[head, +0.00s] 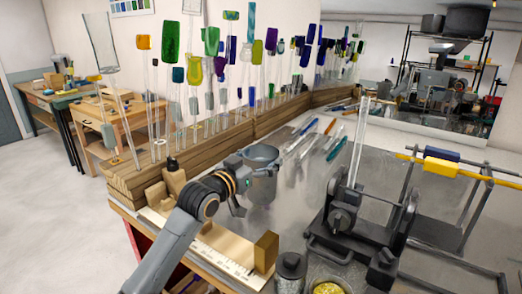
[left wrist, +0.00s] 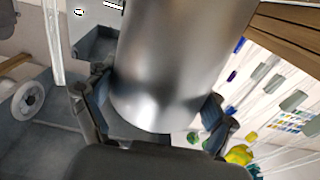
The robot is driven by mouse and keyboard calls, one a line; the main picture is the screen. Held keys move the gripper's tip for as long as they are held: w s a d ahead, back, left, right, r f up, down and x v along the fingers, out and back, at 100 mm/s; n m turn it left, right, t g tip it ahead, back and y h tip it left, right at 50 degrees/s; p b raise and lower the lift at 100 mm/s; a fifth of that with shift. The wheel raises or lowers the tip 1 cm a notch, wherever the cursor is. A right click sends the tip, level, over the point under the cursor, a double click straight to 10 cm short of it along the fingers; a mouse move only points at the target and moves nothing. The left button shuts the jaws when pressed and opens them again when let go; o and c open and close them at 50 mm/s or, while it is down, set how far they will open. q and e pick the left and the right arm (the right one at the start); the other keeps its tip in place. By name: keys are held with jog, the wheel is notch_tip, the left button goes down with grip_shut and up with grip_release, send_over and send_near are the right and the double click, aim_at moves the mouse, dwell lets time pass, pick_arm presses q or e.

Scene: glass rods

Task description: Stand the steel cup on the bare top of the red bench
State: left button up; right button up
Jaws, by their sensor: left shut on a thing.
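The steel cup (head: 264,172) is a grey metal cup, roughly upright with its opening up, in the middle of the head view. My left gripper (head: 242,183) is shut on it from the left side. In the left wrist view the cup (left wrist: 172,60) fills the middle, with the fingers of my left gripper (left wrist: 155,112) on either side. The red bench has a grey metal top (head: 288,212), and a red side panel (head: 140,238) shows below its wooden edge. The cup is over this top; I cannot tell whether it touches. My right gripper is not in view.
A wooden rack with many upright glass rods (head: 171,105) runs along the back. Several pens or rods (head: 310,135) lie behind the cup. A black machine (head: 350,215) stands to the right. A ruler (head: 225,262) and wooden block (head: 266,250) are in front.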

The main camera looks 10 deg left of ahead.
pick_arm(q)
jog(key=shift+w+f, duration=0.1)
jog(key=shift+w, duration=0.25)
notch_tip(320, 180, down, 2)
jog(key=shift+p, duration=0.55)
jog(key=shift+a+f, duration=0.1)
jog(key=shift+f, duration=0.45)
jog(key=o, duration=1.4)
jog(key=shift+f, duration=0.4)
jog(key=shift+o, duration=1.4)
jog(key=shift+s+r, duration=0.1)
jog(key=shift+s, duration=0.05)
